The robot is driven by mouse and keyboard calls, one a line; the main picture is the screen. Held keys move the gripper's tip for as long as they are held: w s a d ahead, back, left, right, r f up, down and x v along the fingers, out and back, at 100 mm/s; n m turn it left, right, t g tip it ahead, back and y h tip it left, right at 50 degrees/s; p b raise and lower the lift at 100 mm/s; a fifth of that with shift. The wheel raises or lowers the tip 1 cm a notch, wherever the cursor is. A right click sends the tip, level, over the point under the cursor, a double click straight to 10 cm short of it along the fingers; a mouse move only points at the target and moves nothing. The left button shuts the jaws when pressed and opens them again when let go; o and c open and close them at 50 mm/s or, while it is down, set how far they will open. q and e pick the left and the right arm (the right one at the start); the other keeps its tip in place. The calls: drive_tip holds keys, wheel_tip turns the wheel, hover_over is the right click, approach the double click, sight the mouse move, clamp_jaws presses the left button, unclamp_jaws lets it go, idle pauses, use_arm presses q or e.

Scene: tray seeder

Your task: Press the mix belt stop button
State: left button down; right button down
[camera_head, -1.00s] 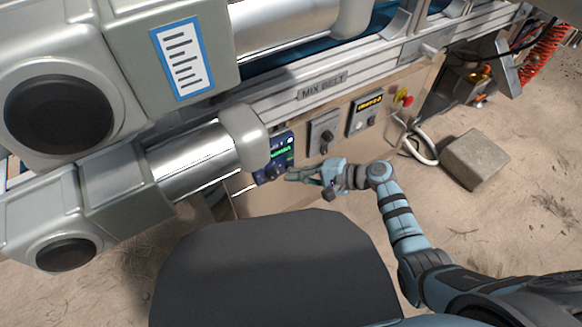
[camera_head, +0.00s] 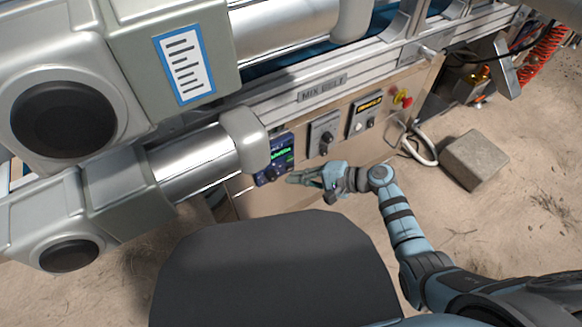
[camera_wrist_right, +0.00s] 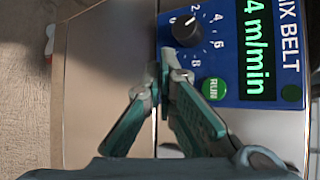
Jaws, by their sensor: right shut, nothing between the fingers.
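The blue mix belt control box (camera_head: 279,143) sits on the beige panel under the MIX BELT label, with a lit green display. In the right wrist view the box (camera_wrist_right: 227,55) appears turned sideways, with a black dial (camera_wrist_right: 186,31), a green RUN button (camera_wrist_right: 214,88) and a display ending in "4 m/min". I cannot make out a stop button; the fingers cover part of the box beside RUN. My right gripper (camera_head: 291,179) is shut and empty, its tips close to the box's lower edge; they also show in the wrist view (camera_wrist_right: 165,73). Contact cannot be told. My left gripper is out of view.
To the right on the panel are a grey switch box (camera_head: 323,134), a yellow-display box (camera_head: 365,113) and a red emergency knob (camera_head: 403,97). A metal roller (camera_head: 192,160) juts out at the left. A stone block (camera_head: 475,160) lies on the sandy ground.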

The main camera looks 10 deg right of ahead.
drive_tip(key=shift+s, duration=0.1)
drive_tip(key=s+p, duration=0.1)
drive_tip(key=s+d+p, duration=0.1)
drive_tip(key=s, duration=0.1)
drive_tip(key=s+d+p, duration=0.1)
drive_tip(key=s, duration=0.1)
drive_tip(key=shift+s+d, duration=0.1)
drive_tip(key=shift+s, duration=0.1)
idle(0.5)
